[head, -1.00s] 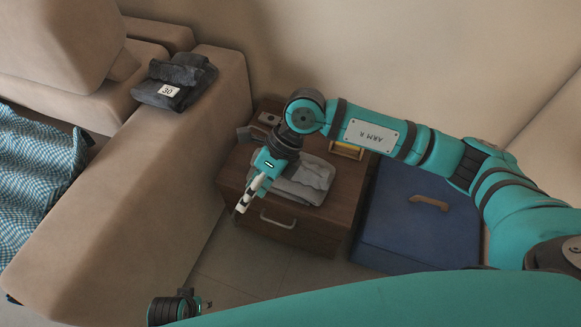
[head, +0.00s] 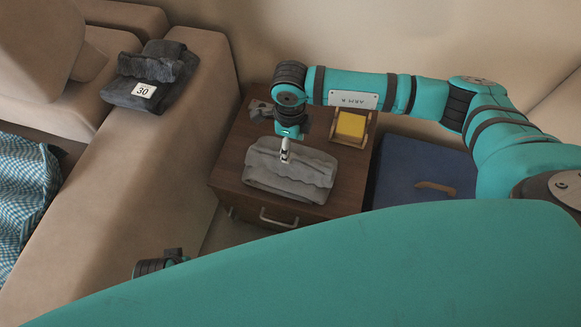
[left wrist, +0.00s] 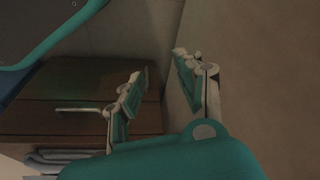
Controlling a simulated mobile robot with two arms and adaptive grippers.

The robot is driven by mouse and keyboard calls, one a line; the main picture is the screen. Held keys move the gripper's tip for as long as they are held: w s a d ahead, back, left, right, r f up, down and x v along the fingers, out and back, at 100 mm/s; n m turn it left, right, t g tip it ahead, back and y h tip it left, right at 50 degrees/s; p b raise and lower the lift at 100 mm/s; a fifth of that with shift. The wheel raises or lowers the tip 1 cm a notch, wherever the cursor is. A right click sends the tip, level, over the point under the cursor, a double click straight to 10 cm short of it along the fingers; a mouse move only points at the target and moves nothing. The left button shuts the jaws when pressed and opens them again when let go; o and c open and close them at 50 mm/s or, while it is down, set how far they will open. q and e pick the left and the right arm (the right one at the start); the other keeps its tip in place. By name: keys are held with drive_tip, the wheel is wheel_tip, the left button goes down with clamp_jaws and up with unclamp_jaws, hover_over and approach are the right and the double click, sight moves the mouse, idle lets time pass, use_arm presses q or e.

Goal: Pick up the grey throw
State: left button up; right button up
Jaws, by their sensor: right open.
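A folded light grey throw (head: 262,175) lies on top of the wooden nightstand (head: 232,170), a little rumpled along its upper side. My right gripper (head: 285,157) points down over the throw's upper middle. Its jaws are open, seen edge-on, and hide a small part of the cloth. I cannot tell whether the tips touch it. A darker charcoal folded cloth (head: 140,92) with a white "30" tag lies on the sofa arm. My left gripper (left wrist: 160,66) is open and empty in the left wrist view, in front of the nightstand's drawer side.
A yellow block in a wooden holder (head: 350,127) stands on the nightstand behind the throw. A blue lidded box (head: 405,170) is to the right. The beige sofa arm (head: 150,150) borders the left. A blue checked cloth (head: 25,180) lies on the seat.

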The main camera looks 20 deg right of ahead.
sight(291, 161)
wheel_tip(291, 161, down, 3)
drive_tip(key=shift+f, duration=0.2)
drive_tip(key=f, duration=0.1)
drive_tip(key=f+b, duration=0.1)
drive_tip(key=f, duration=0.2)
drive_tip(key=shift+w+d+f, duration=0.1)
drive_tip(key=shift+w+f, duration=0.1)
drive_tip(key=shift+w, duration=0.05)
use_arm(q)
drive_tip(key=v, duration=0.2)
drive_tip(key=w+v, duration=0.1)
drive_tip(key=v, duration=0.2)
drive_tip(key=shift+w+r, duration=0.15)
use_arm(e)
clamp_jaws()
drive_tip(key=shift+r, duration=0.1)
